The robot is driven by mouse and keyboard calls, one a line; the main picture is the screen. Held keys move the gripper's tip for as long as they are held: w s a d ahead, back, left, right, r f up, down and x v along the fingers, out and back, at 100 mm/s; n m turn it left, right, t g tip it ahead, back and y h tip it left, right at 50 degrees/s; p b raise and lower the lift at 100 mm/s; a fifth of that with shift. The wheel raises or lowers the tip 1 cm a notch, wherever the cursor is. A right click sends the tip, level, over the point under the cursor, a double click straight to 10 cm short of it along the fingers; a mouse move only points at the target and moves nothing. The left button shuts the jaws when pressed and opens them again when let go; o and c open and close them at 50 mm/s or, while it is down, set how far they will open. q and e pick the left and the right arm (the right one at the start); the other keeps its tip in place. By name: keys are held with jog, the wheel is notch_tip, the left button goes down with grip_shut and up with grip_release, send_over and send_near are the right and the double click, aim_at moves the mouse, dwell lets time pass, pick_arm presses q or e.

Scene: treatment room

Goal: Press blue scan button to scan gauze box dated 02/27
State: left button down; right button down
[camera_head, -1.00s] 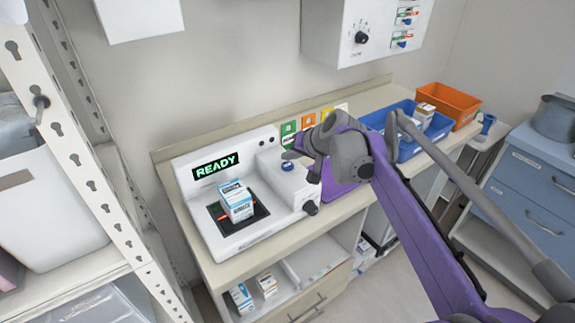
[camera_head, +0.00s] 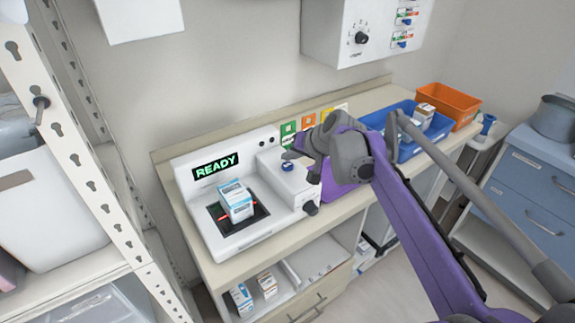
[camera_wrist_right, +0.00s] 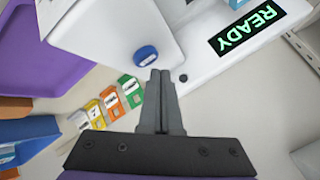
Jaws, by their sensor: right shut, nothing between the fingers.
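A white scanner (camera_head: 255,225) stands on the counter, its display (camera_head: 215,166) reading READY in green. A white and blue gauze box (camera_head: 236,200) stands on its dark scan plate; I cannot read its date. The blue scan button (camera_head: 287,166) is on the raised block right of the plate; it also shows in the right wrist view (camera_wrist_right: 146,55). My right gripper (camera_head: 290,155) is shut and empty, its tips beside and above the button, apart from it as far as I can tell. In the right wrist view the closed fingers (camera_wrist_right: 160,75) point past the button. My left gripper is not in view.
A blue bin (camera_head: 405,150) with boxes and an orange bin (camera_head: 452,104) stand at the right of the counter. A purple bin (camera_head: 335,190) is right of the scanner. Coloured cards (camera_head: 308,120) stand behind. A metal rack (camera_head: 85,150) is at left. Several boxes sit on the shelf below.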

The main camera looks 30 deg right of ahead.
aim_at(290, 168)
jog(key=shift+f, duration=0.15)
dwell(0.4)
jog(key=shift+f, duration=0.3)
jog(key=shift+f, duration=0.4)
dwell(0.6)
jog(key=shift+r, duration=0.1)
jog(key=shift+r+p, duration=0.6)
jog(key=shift+r, duration=0.15)
notch_tip(290, 168, up, 5)
jog(key=p, duration=0.4)
dwell(0.5)
